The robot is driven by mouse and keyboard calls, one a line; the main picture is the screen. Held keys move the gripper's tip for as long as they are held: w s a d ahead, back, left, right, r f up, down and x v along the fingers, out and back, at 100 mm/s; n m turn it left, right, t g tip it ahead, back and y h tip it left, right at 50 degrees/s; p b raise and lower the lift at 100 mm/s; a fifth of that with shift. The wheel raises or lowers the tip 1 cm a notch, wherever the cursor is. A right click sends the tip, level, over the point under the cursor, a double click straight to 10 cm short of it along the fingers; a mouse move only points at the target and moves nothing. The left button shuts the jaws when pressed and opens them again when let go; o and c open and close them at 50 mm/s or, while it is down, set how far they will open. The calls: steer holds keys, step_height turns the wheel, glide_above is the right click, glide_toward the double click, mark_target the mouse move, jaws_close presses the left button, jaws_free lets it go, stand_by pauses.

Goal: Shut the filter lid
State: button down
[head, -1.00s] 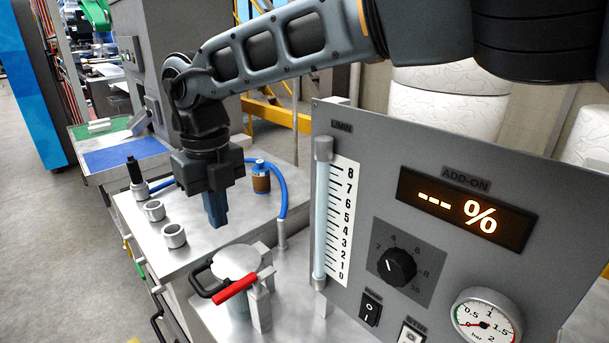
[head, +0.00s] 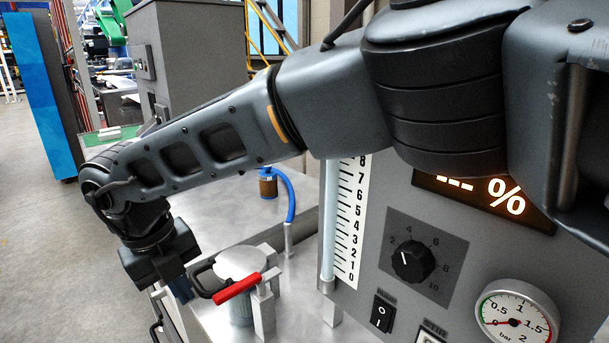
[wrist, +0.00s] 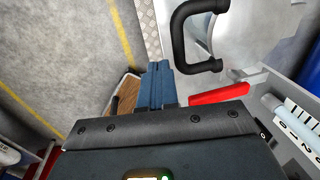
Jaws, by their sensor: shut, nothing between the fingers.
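The filter lid (head: 241,262) is a round silver disc on top of the filter housing (head: 241,312). It looks about level; I cannot tell whether it is fully seated. A black loop handle (head: 203,283) sticks out on its left, and a red lever (head: 238,287) lies at its front. My gripper (head: 182,291) is shut and empty, just left of the handle, with its blue fingers partly hidden. In the wrist view the fingers (wrist: 157,84) are beside the handle (wrist: 186,38), with a visible gap, and the lid (wrist: 238,42) and red lever (wrist: 219,93) lie to the right.
The grey panel (head: 455,222) with a dial, display and gauge (head: 517,312) stands close on the right. A blue hose (head: 290,205) and a brown bottle (head: 267,184) are behind the lid. Open floor (head: 40,250) lies left of the bench.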

steer(key=shift+f+t+h, duration=0.4)
steer(key=shift+f, duration=0.35)
